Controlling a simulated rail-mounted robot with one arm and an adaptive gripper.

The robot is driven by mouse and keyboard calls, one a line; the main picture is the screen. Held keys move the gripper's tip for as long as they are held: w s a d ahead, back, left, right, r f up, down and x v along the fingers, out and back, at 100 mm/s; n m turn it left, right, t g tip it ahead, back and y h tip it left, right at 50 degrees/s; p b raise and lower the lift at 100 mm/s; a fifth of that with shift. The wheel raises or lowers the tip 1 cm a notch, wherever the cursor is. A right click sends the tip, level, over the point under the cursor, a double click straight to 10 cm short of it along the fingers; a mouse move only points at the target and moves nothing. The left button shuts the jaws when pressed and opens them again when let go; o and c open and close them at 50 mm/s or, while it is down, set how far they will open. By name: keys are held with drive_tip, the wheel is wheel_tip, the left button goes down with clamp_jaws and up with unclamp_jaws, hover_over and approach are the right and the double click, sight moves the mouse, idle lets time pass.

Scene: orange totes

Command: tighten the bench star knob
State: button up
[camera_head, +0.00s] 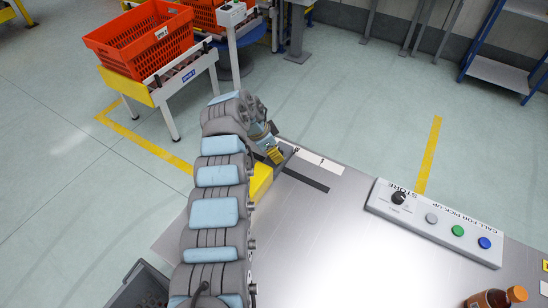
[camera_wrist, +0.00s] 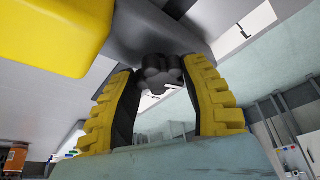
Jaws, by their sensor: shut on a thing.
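The star knob (camera_wrist: 162,74) is dark and lobed and shows in the wrist view at the top middle, below a grey fixture body (camera_wrist: 140,28). My gripper (camera_wrist: 166,88) has yellow ribbed fingers with black inner pads, one on each side of the knob, and is shut on it. In the head view my gripper (camera_head: 275,154) is at the bench's far left corner, close to a yellow block (camera_head: 261,180); the knob is hidden there by my arm.
The grey bench top (camera_head: 340,245) is mostly clear. A control box (camera_head: 432,222) with a dial and several buttons stands at the right. A brown bottle (camera_head: 492,299) is at the lower right. An orange tote (camera_head: 140,40) sits on a conveyor beyond the bench.

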drive_tip(key=shift+f+m+g+b, duration=0.1)
drive_tip(key=shift+m+g+b, duration=0.2)
drive_tip(key=shift+m+b, duration=1.3)
drive_tip(key=shift+n+b, duration=0.65)
drive_tip(key=shift+n, duration=0.05)
drive_tip(key=o, duration=0.9)
drive_tip(key=shift+d, duration=0.1)
drive_tip(key=shift+o, duration=0.2)
drive_tip(key=v, duration=1.2)
